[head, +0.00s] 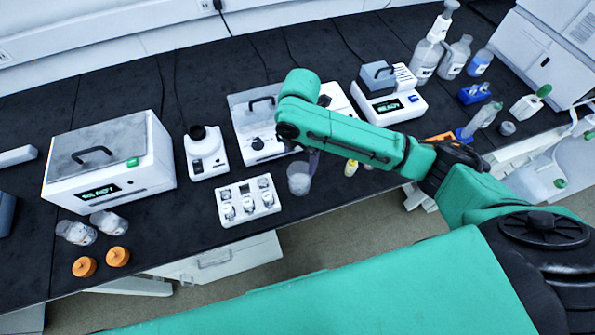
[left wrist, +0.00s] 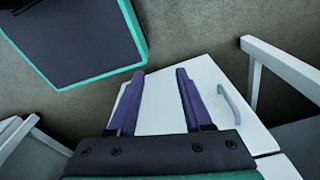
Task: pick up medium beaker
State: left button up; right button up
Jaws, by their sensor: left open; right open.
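A clear beaker (head: 299,178) stands upright on the black bench near its front edge, just right of a white tray of small glassware. I take it for the medium beaker. My right gripper (head: 313,158) is mostly hidden under its own green arm; a dark finger shows at the beaker's upper right side. It is open, and I cannot tell whether it touches the beaker. My left gripper (left wrist: 160,78) shows only in the left wrist view, its two purple fingers open and empty above a white drawer cabinet (left wrist: 190,95) and the floor.
The white glassware tray (head: 248,202) lies left of the beaker. Behind are a small white device (head: 206,152) and instruments, one a lidded white box (head: 110,160). A small yellow-capped vial (head: 351,167) stands to the right.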

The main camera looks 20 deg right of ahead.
send_over(300, 179)
jog(key=s, duration=0.2)
notch_tip(300, 179, down, 5)
jog(key=f, duration=0.2)
jog(key=f+p, duration=0.1)
jog(key=f, duration=0.3)
jog(key=shift+s+a+p, duration=0.15)
jog(key=shift+a+p, duration=0.2)
jog(key=shift+p, duration=0.05)
jog(key=c, duration=1.2)
pick_arm(q)
jog(key=shift+s+r, duration=0.3)
jog(key=shift+r, duration=0.25)
jog(key=shift+s+r, duration=0.25)
jog(key=shift+r, duration=0.3)
pick_arm(e)
jog(key=shift+r, duration=0.1)
jog(key=shift+c, duration=0.4)
